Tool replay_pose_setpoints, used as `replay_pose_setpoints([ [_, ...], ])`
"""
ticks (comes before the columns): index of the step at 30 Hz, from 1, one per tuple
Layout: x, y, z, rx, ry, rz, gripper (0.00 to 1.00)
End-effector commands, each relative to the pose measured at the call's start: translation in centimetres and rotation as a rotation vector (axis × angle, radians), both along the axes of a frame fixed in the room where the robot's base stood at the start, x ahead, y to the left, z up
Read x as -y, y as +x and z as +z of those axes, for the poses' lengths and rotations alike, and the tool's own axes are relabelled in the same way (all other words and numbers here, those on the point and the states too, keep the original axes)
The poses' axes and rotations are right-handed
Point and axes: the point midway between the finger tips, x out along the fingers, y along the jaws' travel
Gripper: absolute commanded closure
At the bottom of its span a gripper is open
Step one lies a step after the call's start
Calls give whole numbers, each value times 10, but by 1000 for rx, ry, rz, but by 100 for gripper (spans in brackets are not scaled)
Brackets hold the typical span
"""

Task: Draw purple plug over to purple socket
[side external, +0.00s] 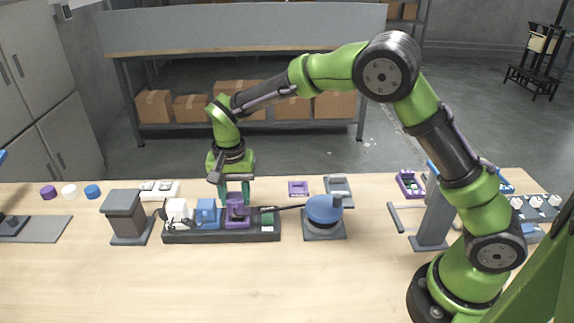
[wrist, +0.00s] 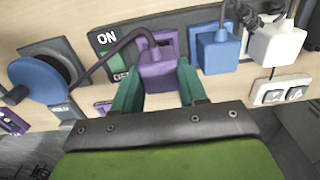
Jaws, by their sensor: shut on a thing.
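The purple plug (side external: 236,201) is between the green fingers of my gripper (side external: 234,188) at the dark power strip (side external: 190,238). In the wrist view my gripper (wrist: 157,88) is shut on the plug (wrist: 160,72) from both sides. A purple socket (wrist: 169,38) shows on the strip behind the plug; its purple body (side external: 238,220) is also in the side view. I cannot tell how far the plug sits in it. A dark cord runs from the plug to the blue round reel (side external: 324,208).
A blue plug (side external: 206,211) and a white plug (side external: 177,211) stand on the strip, left of the purple one. A green ON switch (wrist: 106,42) is at its other end. A purple square plate (side external: 298,188) lies behind. A grey post (side external: 126,215) stands left. The front table is clear.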

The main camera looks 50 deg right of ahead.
Motion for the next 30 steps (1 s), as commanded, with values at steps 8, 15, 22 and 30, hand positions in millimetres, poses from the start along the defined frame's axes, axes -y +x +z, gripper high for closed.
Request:
replay_pose_setpoints([
  [8, 0, 0, -5, -1, 0, -1, 85],
  [15, 0, 0, -8, -1, 0, -1, 85],
  [22, 0, 0, -12, 0, 0, -1, 85],
  [30, 0, 0, -16, -2, 1, -1, 85],
])
